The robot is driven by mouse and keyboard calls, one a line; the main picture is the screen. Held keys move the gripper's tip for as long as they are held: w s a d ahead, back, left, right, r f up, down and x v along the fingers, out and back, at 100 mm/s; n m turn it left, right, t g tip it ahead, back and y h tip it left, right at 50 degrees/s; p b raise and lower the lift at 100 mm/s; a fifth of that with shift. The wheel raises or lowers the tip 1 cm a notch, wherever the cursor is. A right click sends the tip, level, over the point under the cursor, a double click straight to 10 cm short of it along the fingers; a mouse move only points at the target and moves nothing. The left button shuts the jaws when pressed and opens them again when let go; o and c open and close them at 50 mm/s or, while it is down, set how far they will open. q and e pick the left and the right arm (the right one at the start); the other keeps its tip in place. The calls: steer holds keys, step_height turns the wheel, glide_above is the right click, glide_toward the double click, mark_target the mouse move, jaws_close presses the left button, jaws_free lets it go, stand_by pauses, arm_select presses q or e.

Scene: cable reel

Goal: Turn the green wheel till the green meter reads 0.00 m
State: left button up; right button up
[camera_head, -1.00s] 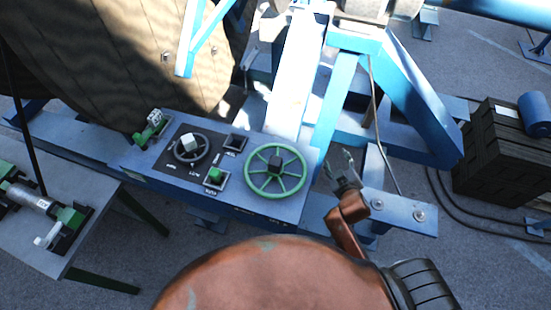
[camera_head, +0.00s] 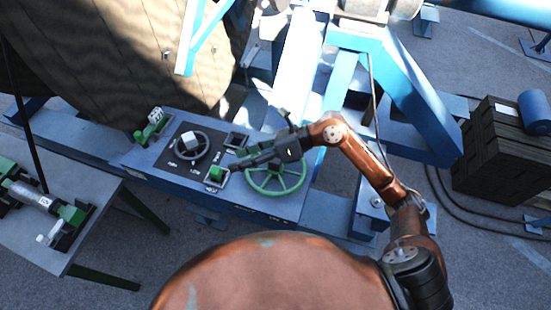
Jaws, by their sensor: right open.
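The green wheel (camera_head: 277,189) lies on the right part of the blue control panel (camera_head: 230,199). Its lower rim and some spokes show; its upper part and hub are hidden by my right gripper. My right gripper (camera_head: 258,139) is over the wheel's upper left part with its dark fingers spread open, and it holds nothing. I cannot tell whether it touches the rim. A small green meter (camera_head: 154,122) with a pale display stands at the panel's left end; its digits are too small to read. My left gripper is not in view.
A dark dial with a white knob (camera_head: 190,140) and a green button (camera_head: 215,174) sit left of the wheel. A big wooden reel (camera_head: 130,60) stands behind. A side table (camera_head: 35,245) with green fittings is at left. A dark crate (camera_head: 500,150) stands at right.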

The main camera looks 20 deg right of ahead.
steer(key=w+d+f+n+h, duration=0.1)
steer(key=w+d+f+h, duration=0.1)
steer(key=d+f+h, duration=0.4)
steer(key=h, duration=0.3)
glide_above(276, 159)
steer(key=s+d, duration=0.1)
steer(key=d, duration=0.1)
steer(key=f, duration=0.1)
steer(key=p+x, duration=0.1)
steer(key=x, duration=0.6)
steer(key=shift+d+f+p, duration=0.15)
steer(key=shift+f+p, duration=0.05)
steer(key=shift+p, duration=0.2)
steer(key=shift+s, duration=0.1)
steer(key=shift+c, duration=0.6)
jaws_close()
